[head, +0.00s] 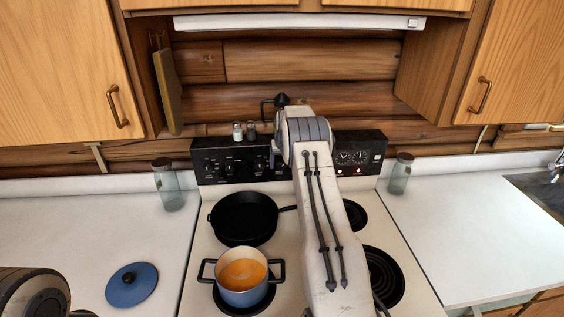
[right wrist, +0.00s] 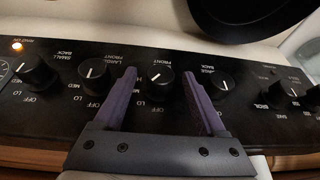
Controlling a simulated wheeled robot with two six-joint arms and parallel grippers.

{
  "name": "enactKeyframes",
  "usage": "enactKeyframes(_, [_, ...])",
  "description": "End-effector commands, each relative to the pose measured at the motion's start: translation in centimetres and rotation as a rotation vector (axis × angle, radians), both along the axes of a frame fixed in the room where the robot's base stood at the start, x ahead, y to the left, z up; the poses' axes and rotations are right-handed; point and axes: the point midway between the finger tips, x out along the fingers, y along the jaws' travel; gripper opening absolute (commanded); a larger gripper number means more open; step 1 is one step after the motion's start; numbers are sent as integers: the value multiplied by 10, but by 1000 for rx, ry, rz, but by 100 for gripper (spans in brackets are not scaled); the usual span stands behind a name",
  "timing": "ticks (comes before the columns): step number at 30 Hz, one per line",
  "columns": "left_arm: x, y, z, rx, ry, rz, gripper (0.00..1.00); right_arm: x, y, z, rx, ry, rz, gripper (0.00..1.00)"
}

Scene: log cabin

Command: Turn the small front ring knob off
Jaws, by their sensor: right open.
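The stove's black control panel (head: 210,168) stands behind the cooktop, with several round knobs on its left part. In the right wrist view a row of black knobs with white pointer lines shows, with small labels for front, back, off, lo and med. My right gripper (right wrist: 158,76) is open, its two purple fingers either side of one knob (right wrist: 160,82). Part of that knob's label reads front; I cannot tell its size word. Whether the fingers touch it is unclear. In the head view my right arm hides the panel's middle and the fingertips.
A black skillet (head: 243,218) sits on the back left burner, and a blue pot (head: 243,287) with orange contents in front of it. A blue lid (head: 131,285) lies on the left counter. Glass jars (head: 168,188) flank the stove. Two shakers (head: 245,131) stand atop the panel. Red lights glow at its right.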

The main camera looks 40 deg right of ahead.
Motion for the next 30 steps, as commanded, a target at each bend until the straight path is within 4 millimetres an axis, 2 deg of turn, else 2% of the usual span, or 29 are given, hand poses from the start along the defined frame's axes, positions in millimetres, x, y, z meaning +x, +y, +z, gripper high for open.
enactKeyframes(5, [0,0,0,0,0,0,50,0,0,0,0,0,0,73])
enactKeyframes(11, [0,0,0,0,0,0,50,0,0,0,0,1,0,1])
enactKeyframes(22, [0,0,-4,0,0,1,50,1,2,-1,-43,29,2,0])
enactKeyframes(30, [0,0,-19,0,0,3,50,4,5,-4,-196,119,5,0])
